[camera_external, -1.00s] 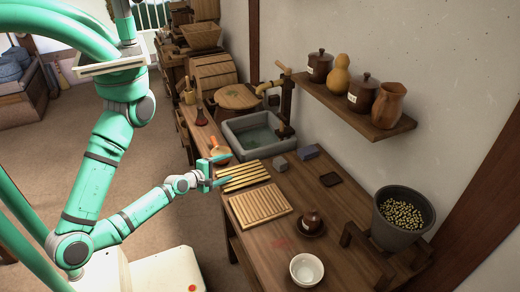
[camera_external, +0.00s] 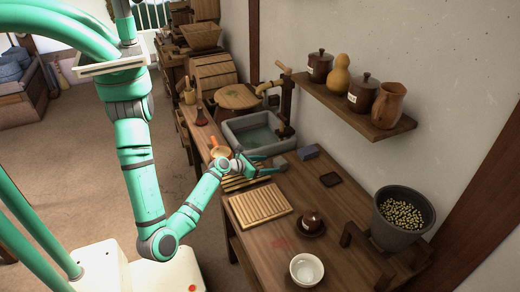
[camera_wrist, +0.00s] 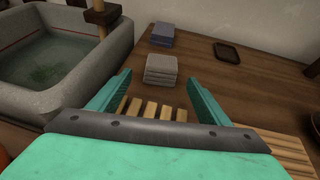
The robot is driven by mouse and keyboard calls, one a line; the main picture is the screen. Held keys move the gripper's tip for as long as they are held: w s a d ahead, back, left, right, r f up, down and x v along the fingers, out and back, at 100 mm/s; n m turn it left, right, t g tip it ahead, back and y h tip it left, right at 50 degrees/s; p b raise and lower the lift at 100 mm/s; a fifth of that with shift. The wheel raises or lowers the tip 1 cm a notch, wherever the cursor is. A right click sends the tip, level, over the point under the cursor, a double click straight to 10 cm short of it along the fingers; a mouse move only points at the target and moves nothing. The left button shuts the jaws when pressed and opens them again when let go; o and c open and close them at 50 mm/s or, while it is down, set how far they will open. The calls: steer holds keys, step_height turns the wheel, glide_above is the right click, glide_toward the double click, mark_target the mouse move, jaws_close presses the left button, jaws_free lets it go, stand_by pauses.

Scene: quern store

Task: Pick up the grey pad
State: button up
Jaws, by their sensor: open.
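The grey pad (camera_wrist: 161,70) is a small light-grey block, seemingly a short stack, on the wooden counter. In the wrist view it lies ahead of my gripper (camera_wrist: 152,92), roughly in line with the gap between the two green fingers. My gripper is open and empty. In the external view my gripper (camera_external: 271,165) is over the slatted rack (camera_external: 242,183), its fingers pointing right towards the grey pad (camera_external: 281,162), which the fingers partly hide. I cannot tell the exact gap between fingertips and pad.
A blue pad (camera_wrist: 162,35) lies just behind the grey one. The stone sink (camera_wrist: 60,65) stands close on the left. A dark square tray (camera_wrist: 228,52) lies to the right.

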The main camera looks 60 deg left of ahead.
mark_target(276, 164)
steer(key=shift+x, duration=3.7)
steer(key=shift+d+r, duration=0.1)
steer(key=shift+r, duration=0.05)
steer(key=c, duration=1.1)
